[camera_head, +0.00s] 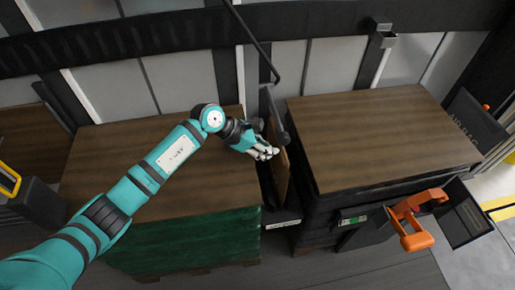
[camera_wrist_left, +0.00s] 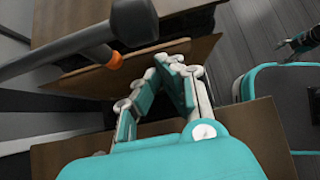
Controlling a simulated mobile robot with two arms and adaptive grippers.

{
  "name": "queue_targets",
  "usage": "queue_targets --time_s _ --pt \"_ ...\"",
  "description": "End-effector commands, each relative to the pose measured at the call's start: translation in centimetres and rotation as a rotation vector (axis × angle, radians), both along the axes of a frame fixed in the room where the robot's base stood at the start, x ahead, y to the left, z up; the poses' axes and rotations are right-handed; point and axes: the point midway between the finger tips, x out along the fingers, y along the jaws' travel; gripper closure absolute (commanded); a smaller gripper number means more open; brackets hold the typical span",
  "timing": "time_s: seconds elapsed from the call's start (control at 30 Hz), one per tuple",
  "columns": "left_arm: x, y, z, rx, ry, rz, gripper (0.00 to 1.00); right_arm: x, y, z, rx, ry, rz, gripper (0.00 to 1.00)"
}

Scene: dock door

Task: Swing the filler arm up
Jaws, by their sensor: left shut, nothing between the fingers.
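A dark bar with a rounded end, which I take for the filler arm (camera_head: 276,113), stands over the gap between two wood-topped stacks. In the left wrist view the dark bar (camera_wrist_left: 70,50) crosses the upper left, with an orange ring near its end. A thin brown board (camera_head: 281,175) stands in the gap below it. My left gripper (camera_head: 266,153) is shut and empty, just left of the board; I cannot tell whether it touches. Its fingers (camera_wrist_left: 175,65) also show in the left wrist view. A small teal and dark part at that view's right edge may be my right gripper (camera_wrist_left: 298,42).
The left stack (camera_head: 120,165) has a green side; the right stack (camera_head: 370,140) is dark-sided. An orange handle (camera_head: 410,220) hangs at the right stack's front corner. A thin black rod (camera_head: 250,35) comes down from above near my left gripper. Grey floor lies in front.

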Motion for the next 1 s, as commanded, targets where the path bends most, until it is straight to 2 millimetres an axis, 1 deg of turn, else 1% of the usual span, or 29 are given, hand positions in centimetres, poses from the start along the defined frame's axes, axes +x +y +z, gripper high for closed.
queue_targets --time_s 0.03,0.17,0.67,0.87,1.0 --pt "-0.1 -0.3 0.6 0.000 0.003 -0.001 1.00 0.0 0.0 0.5 0.000 -0.001 0.000 0.43" --pt "0.1 -0.6 1.2 0.001 0.005 0.000 1.00 0.0 0.0 0.7 0.000 -0.001 0.000 0.43" --pt "0.1 -0.7 1.6 -0.001 0.011 0.000 1.00 0.1 0.0 0.7 0.000 -0.002 0.000 0.43" --pt "-0.1 -0.7 3.2 -0.013 0.067 -0.001 1.00 0.1 0.0 1.2 0.000 -0.002 0.000 0.43" --pt "-0.5 -0.7 5.5 -0.035 0.150 0.000 1.00 0.1 0.0 2.0 0.000 -0.002 0.000 0.43"
